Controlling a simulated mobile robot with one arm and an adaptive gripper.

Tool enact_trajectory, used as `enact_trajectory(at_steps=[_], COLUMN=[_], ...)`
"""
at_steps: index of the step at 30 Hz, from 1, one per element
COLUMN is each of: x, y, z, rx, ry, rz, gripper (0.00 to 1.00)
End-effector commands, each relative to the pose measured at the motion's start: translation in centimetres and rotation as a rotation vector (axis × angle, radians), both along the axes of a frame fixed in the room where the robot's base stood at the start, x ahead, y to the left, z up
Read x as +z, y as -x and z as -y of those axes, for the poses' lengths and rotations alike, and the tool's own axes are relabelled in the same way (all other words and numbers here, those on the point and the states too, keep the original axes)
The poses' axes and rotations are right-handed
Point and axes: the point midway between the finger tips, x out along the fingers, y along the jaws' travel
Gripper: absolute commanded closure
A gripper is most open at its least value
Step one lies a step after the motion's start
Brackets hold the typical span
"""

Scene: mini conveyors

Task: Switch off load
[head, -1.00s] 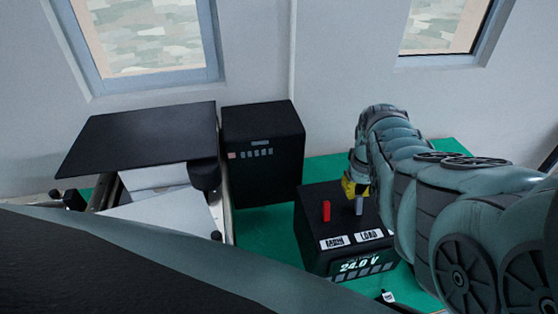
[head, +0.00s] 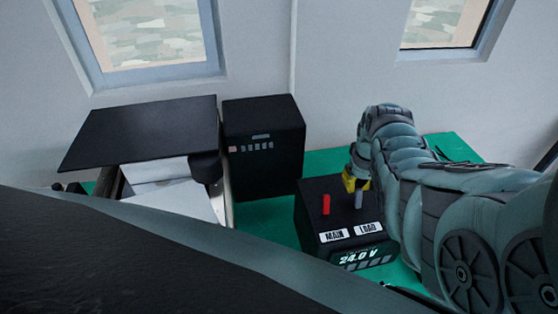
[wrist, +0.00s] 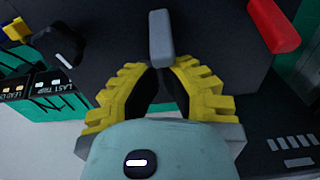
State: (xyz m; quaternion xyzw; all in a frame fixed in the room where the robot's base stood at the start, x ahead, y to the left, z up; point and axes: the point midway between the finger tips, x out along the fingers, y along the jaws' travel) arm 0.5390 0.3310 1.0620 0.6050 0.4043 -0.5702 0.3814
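A black power box (head: 312,222) stands on the green table. It has a red lever (head: 326,204) above a MAIN label and a grey lever (head: 359,201) above a LOAD label (head: 369,228). Its display (head: 358,257) reads 24.0 V. Both levers look upright in the head view. My gripper (head: 349,182) has yellow fingers and is just behind the grey lever. In the wrist view, the grey lever (wrist: 160,38) lies right at the fingertips (wrist: 163,72). I cannot tell whether they touch it or how wide the gap is. The red lever (wrist: 272,25) is at upper right.
A taller black box (head: 263,150) with a row of small buttons stands behind and left of the power box. A flat black panel (head: 138,134) is farther left over white surfaces. Green table (head: 266,225) is bare between the boxes.

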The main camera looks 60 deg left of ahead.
Motion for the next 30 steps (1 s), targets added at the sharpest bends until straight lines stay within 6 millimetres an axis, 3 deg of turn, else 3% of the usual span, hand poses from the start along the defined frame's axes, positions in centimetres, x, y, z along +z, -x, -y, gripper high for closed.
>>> enact_trajectory(at_steps=[17,30], x=[0.27,0.46], y=[-0.13,0.11], z=[0.22,0.69], rx=[-0.005,-0.005], ry=[-0.057,-0.199], rz=[0.025,0.082], gripper=[1.0,1.0])
